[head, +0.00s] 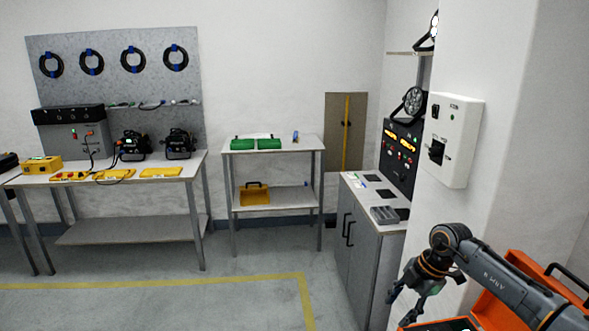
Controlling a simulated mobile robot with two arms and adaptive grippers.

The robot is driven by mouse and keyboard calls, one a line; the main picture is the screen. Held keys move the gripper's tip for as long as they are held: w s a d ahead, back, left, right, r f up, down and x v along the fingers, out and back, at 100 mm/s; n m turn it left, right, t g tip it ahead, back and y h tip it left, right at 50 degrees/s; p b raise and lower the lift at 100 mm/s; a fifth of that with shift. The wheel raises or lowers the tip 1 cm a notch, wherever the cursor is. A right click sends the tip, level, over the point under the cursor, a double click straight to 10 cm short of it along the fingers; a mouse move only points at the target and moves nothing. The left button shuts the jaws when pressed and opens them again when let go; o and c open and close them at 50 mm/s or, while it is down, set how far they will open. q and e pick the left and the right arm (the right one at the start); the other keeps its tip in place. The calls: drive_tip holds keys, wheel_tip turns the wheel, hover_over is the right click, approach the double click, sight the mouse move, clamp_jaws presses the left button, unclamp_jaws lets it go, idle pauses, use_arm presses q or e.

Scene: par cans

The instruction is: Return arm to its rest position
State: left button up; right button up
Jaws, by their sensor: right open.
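My right arm comes in from the lower right in the head view. My right gripper (408,299) hangs at its end, pointing down and to the left, with its fingers apart and nothing visible between them. It shows in front of the lower part of the grey cabinet and above an orange case (492,314) at the bottom edge. My left arm and left gripper are out of the picture.
A grey cabinet (363,240) with a control panel (399,148) stands left of a white pillar carrying a switch box (453,140). A small shelf table (272,153) and a workbench (140,170) line the back wall. The floor (230,305) in front is clear.

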drive_tip(key=s+a+n+t+y, duration=0.15)
drive_tip(key=a+y, duration=0.35)
drive_tip(key=a, duration=0.9)
drive_tip(key=s+a+r+m+t+y, duration=0.2)
drive_tip(key=a+r+m+t+y, duration=0.1)
drive_tip(key=a+r+t+y, duration=0.65)
drive_tip(key=s+d+f+m+t+h, duration=0.1)
drive_tip(key=s+d+f+m+h, duration=0.35)
drive_tip(key=d+m+h, duration=0.35)
drive_tip(key=s+d+f+m+t+h, duration=0.1)
drive_tip(key=s+d+f+m+h, duration=0.2)
drive_tip(key=d+f+m+h, duration=0.5)
drive_tip(key=s+f+m+g+h, duration=0.1)
drive_tip(key=s+f+g, duration=0.25)
drive_tip(key=s, duration=0.45)
drive_tip(key=s+f+g, duration=0.3)
drive_tip(key=s+g, duration=0.1)
drive_tip(key=s, duration=0.5)
drive_tip(key=s+f+m+g+h, duration=0.1)
drive_tip(key=s+f+g, duration=0.25)
drive_tip(key=s, duration=0.45)
wheel_tip(320, 180, down, 25)
drive_tip(key=s+g, duration=0.1)
drive_tip(key=s+d+f, duration=0.1)
drive_tip(key=s+f, duration=0.7)
drive_tip(key=s+d+f+g, duration=0.1)
drive_tip(key=s+d+f, duration=0.1)
drive_tip(key=s+f, duration=0.6)
drive_tip(key=shift+s+d, duration=0.3)
drive_tip(key=shift+s, duration=0.05)
